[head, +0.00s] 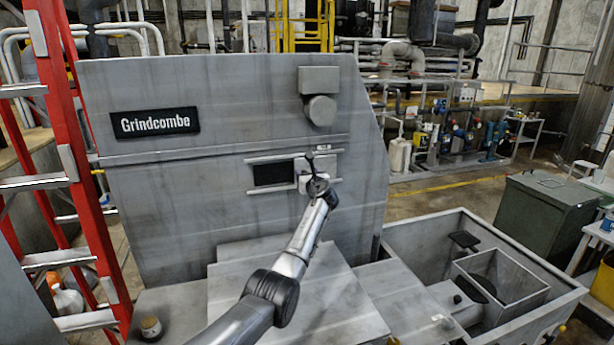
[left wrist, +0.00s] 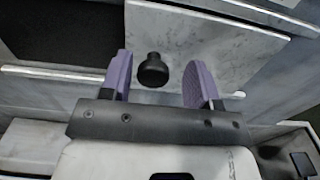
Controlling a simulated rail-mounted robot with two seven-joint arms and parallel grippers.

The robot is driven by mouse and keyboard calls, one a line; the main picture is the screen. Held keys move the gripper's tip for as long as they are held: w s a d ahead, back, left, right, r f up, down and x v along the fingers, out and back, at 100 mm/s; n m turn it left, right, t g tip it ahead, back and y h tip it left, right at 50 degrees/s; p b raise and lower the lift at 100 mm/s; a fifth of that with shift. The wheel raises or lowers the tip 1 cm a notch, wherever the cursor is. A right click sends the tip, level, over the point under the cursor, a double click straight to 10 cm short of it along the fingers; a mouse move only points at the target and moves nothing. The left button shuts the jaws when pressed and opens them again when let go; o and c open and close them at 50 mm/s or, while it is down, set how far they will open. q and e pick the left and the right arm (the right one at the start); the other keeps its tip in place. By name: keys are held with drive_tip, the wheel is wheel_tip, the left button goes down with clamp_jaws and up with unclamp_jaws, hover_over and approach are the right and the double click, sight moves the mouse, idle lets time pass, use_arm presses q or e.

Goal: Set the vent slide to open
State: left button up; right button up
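The vent slide is a light grey plate (head: 331,163) between two horizontal rails on the compactor's front panel. A dark rectangular opening (head: 273,174) shows uncovered to its left. In the left wrist view the slide plate (left wrist: 215,48) carries a black round knob (left wrist: 153,70), and the dark opening (left wrist: 55,30) lies left of it. My left gripper (head: 313,175) is at the slide and partly hides it in the head view. In the left wrist view its purple fingers (left wrist: 159,78) are apart, with the knob between them, nearer the left finger; a gap shows on both sides. My right gripper is not in view.
The grey compactor body (head: 215,215) carries a Grindcombe sign (head: 155,122) and a round fitting (head: 320,110) above the slide. A red ladder (head: 60,120) stands at left. An open grey hopper (head: 535,270) lies at right.

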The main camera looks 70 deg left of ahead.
use_arm(q)
drive_tip(key=s+d+p, duration=0.1)
drive_tip(key=d+p, duration=0.7)
drive_tip(key=d, duration=0.5)
drive_tip(key=shift+s+d, duration=0.15)
drive_tip(key=shift+d, duration=0.25)
idle(0.3)
